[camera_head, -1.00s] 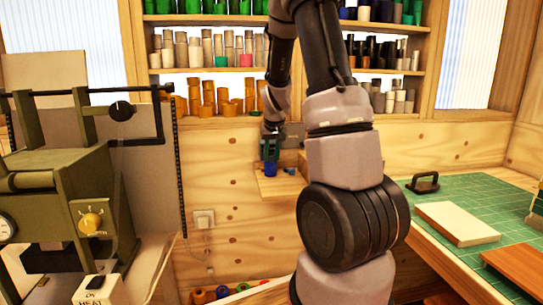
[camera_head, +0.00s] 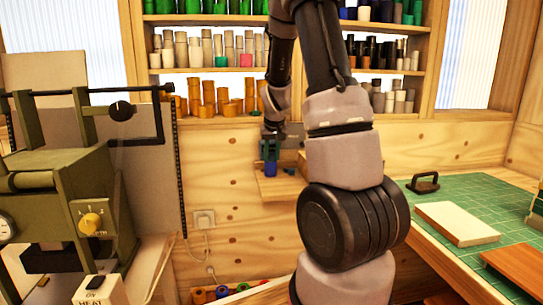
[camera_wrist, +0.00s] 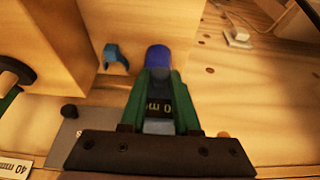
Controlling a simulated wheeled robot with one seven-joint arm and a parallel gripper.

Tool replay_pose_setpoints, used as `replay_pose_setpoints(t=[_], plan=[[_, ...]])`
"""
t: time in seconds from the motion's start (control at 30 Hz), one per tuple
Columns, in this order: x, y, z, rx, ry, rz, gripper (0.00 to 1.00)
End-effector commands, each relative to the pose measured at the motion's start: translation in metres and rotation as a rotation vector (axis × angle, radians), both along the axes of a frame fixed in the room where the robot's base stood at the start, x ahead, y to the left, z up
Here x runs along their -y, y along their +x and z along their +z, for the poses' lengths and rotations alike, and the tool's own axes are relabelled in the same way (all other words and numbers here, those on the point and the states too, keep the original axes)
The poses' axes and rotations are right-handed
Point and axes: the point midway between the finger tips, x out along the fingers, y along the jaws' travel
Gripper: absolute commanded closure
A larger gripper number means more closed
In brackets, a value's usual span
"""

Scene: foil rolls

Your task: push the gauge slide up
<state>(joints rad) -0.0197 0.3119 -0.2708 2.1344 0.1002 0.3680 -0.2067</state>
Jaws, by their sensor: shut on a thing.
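My gripper (camera_wrist: 160,98) has green fingers and is closed around a small piece with a black label (camera_wrist: 159,107) and part of a number in yellow. A blue cylinder (camera_wrist: 157,57) shows just beyond the fingertips, upright by a wooden block. In the head view, my gripper (camera_head: 270,152) is at the small wooden ledge (camera_head: 275,190) on the back wall, with blue just under the fingers. A grey plate (camera_wrist: 72,142) with a black knob lies beside the gripper in the wrist view. I cannot tell for sure which part is the gauge slide; the fingers partly hide the held piece.
A black handle (camera_wrist: 14,78) is at the left edge, above a 40 mm label (camera_wrist: 15,169). A green machine (camera_head: 65,185) stands left; a cutting mat (camera_head: 480,205) covers the right bench.

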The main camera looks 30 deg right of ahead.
Motion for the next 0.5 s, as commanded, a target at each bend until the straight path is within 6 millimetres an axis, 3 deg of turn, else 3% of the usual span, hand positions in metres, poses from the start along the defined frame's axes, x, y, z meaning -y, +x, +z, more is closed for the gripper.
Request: replay_pose_setpoints(t=[0.23, 0.5], plan=[[0.000, 0.000, 0.004, 0.002, -0.001, 0.001, 1.00], [0.000, 0.001, 0.056, 0.005, 0.000, 0.001, 1.00]])
